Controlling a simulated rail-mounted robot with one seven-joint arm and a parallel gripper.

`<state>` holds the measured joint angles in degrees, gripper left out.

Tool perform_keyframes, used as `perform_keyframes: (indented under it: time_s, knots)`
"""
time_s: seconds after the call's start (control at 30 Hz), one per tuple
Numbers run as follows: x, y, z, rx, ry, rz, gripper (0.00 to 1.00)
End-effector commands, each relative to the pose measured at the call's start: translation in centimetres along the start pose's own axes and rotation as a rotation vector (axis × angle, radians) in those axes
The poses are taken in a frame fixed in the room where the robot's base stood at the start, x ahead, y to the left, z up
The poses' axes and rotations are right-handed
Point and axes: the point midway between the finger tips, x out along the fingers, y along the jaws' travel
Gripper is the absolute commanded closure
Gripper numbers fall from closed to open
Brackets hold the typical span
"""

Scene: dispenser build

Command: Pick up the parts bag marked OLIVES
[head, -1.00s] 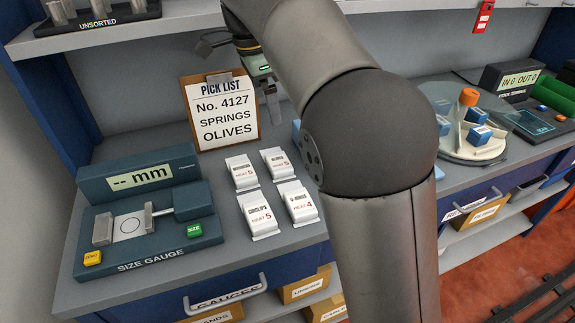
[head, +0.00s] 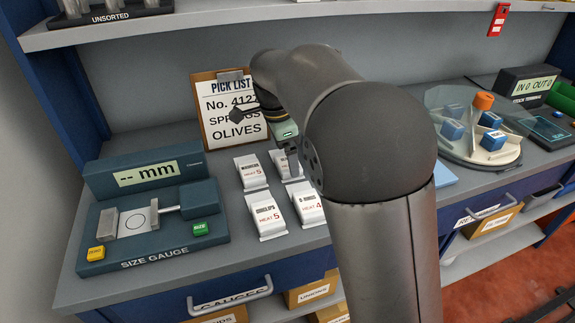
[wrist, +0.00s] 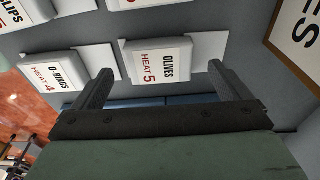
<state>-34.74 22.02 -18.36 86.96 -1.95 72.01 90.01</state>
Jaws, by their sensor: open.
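The parts bag marked OLIVES (wrist: 165,62) is a white pack with "HEAT 5" in red. In the wrist view it lies ahead of my gripper (wrist: 160,72), in the gap between the two spread fingers, with nothing gripped. In the head view it is the back-right bag (head: 279,166) of the group on the bench, partly covered by my gripper (head: 291,158), which hangs over it. I cannot tell how much height separates the fingers from the bag. The pick list (head: 230,98) behind names SPRINGS and OLIVES.
The O-RINGS bag (wrist: 48,72) lies close beside the left finger in the wrist view. The CIRCLIPS bag (head: 267,218) and another white bag (head: 251,172) are near. The size gauge (head: 150,225) stands left; a round turntable (head: 480,150) stands right.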

Motion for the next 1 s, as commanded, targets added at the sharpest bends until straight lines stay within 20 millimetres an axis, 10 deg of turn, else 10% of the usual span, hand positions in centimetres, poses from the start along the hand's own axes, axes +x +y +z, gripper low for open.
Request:
perform_keyframes:
  time_s: [0.4,0.6,1.0]
  knots:
    - [1.9,0.1,0.0,0.0,-0.001,-0.001,0.04]
    - [1.9,0.1,0.0,0.0,-0.001,-0.001,0.53]
    - [1.3,0.2,-0.1,0.001,-0.001,-0.003,0.54]
